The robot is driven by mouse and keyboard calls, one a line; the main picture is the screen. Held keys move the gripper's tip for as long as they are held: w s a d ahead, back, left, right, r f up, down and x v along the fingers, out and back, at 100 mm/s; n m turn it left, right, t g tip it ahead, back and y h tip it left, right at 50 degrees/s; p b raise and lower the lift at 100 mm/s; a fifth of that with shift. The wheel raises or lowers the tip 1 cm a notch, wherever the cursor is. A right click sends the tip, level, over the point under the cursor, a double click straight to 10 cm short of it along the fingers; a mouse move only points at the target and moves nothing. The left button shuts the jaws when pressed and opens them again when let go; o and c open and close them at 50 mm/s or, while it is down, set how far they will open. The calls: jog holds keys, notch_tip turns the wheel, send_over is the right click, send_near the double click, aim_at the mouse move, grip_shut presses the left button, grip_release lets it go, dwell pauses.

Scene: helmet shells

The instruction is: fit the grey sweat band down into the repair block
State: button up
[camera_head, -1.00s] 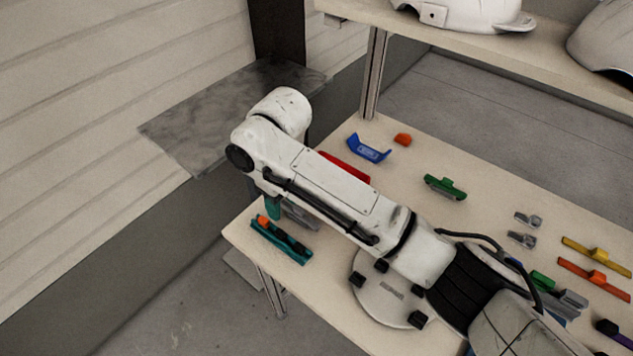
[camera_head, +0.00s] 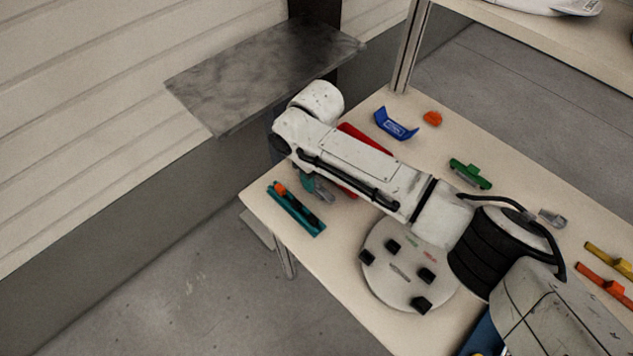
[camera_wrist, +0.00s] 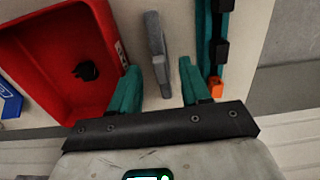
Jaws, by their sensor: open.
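A grey upright piece, likely the grey sweat band (camera_wrist: 157,50), stands between my fingertips in the wrist view. My gripper (camera_wrist: 159,68) is open, with one teal finger on each side of the piece and a gap on both sides. In the head view my gripper (camera_head: 318,188) is low over the table's left end, partly behind my arm, and the grey piece is mostly hidden. A teal holder (camera_head: 296,208) with black parts and an orange end lies just left of it; it also shows in the wrist view (camera_wrist: 205,40). I cannot tell whether it is the repair block.
A red tray (camera_wrist: 62,60) is close beside my left finger in the wrist view. A round white plate (camera_head: 405,290) with several black blocks sits near the front edge. A blue bracket (camera_head: 397,124), orange piece (camera_head: 432,118) and green piece (camera_head: 470,174) lie farther back.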

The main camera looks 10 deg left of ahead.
notch_tip(320, 180, down, 2)
grip_shut()
dwell(0.6)
